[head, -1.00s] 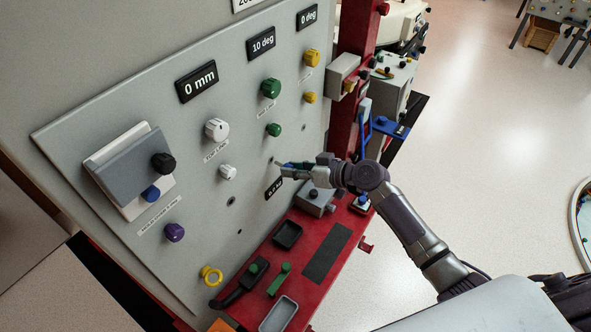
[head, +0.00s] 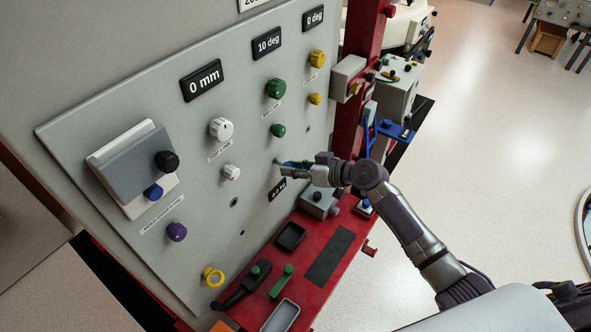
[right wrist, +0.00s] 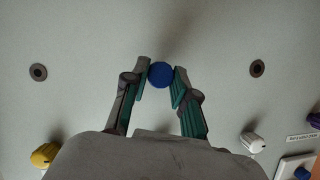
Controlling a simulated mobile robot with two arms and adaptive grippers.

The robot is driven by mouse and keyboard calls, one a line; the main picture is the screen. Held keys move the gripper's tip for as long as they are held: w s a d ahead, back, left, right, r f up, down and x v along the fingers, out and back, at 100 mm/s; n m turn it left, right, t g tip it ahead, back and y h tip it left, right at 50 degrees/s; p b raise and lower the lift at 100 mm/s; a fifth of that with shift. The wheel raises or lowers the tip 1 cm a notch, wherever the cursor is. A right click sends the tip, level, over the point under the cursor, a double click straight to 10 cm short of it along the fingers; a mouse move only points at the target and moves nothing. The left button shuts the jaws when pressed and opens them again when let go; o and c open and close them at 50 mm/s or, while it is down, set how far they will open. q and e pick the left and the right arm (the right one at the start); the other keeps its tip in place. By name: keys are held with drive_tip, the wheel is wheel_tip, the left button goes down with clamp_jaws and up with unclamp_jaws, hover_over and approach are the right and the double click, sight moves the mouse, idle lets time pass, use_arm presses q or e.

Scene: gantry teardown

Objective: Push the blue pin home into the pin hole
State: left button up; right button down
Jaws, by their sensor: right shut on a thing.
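My right gripper (head: 284,165) reaches in from the right to the grey panel (head: 190,265). In the right wrist view its two fingertips (right wrist: 160,78) are closed on the blue pin (right wrist: 160,74), whose round blue end faces the camera. The pin is at the panel face, above the small black display with its number partly covered. The hole behind the pin is hidden, and how deep the pin sits cannot be told. My left gripper is out of view.
Two other dark holes show in the wrist view, left (right wrist: 38,71) and right (right wrist: 257,67). White (head: 221,129), green (head: 275,88) and yellow knobs (head: 317,59) stick out around the arm. Below is a red shelf (head: 262,308) with trays and a grey box (head: 318,203).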

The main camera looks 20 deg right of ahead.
drive_tip(key=shift+w+a, duration=0.2)
idle(0.3)
drive_tip(key=shift+w+a+b, duration=0.45)
drive_tip(key=shift+w, duration=0.15)
drive_tip(key=shift+w+a, duration=0.25)
drive_tip(key=shift+w, duration=0.05)
drive_tip(key=c, duration=0.8)
unclamp_jaws()
drive_tip(key=shift+c, duration=0.2)
drive_tip(key=f+b+v, duration=0.1)
drive_tip(key=v, duration=1.4)
drive_tip(key=shift+s+d, duration=0.3)
drive_tip(key=shift+s, duration=0.25)
